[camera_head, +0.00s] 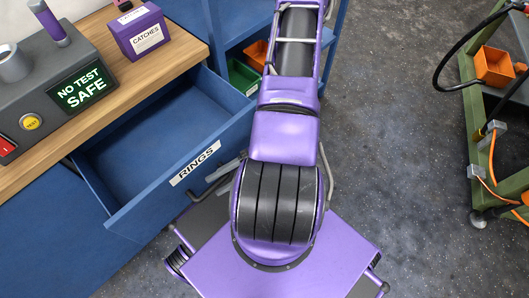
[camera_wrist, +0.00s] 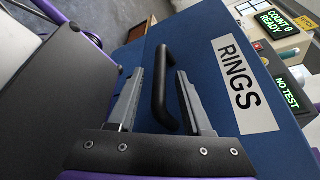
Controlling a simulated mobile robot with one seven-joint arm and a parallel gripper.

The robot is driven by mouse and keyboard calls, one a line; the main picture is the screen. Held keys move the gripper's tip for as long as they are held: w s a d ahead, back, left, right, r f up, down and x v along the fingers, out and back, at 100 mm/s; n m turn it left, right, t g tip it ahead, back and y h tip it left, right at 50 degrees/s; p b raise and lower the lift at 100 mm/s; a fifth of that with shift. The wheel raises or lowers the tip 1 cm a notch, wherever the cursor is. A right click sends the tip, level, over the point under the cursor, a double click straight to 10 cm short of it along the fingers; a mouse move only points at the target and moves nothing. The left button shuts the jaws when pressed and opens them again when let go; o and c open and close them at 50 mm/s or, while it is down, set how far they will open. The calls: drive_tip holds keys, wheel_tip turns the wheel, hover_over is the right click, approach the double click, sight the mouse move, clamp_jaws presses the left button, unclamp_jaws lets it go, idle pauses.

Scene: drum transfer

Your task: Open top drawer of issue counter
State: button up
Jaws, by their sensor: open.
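The blue drawer (camera_head: 138,208) of the issue counter (camera_head: 70,148) stands pulled well out, and its visible inside is empty. Its front has a white RINGS label (camera_head: 195,162), which also shows in the wrist view (camera_wrist: 244,88). In the wrist view, the black bar handle (camera_wrist: 159,92) stands out from the drawer front. My gripper (camera_wrist: 160,76) is open, with one finger on each side of the handle and gaps visible.
On the countertop are a purple CATCHES box (camera_head: 138,32) and a grey tester (camera_head: 60,85) with a lit NO TEST SAFE screen. Blue shelving (camera_head: 225,30) with green and orange bins stands behind my arm. A green-framed cart (camera_head: 480,130) stands at right. Floor between is clear.

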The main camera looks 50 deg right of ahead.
drive_tip(key=v, duration=1.6)
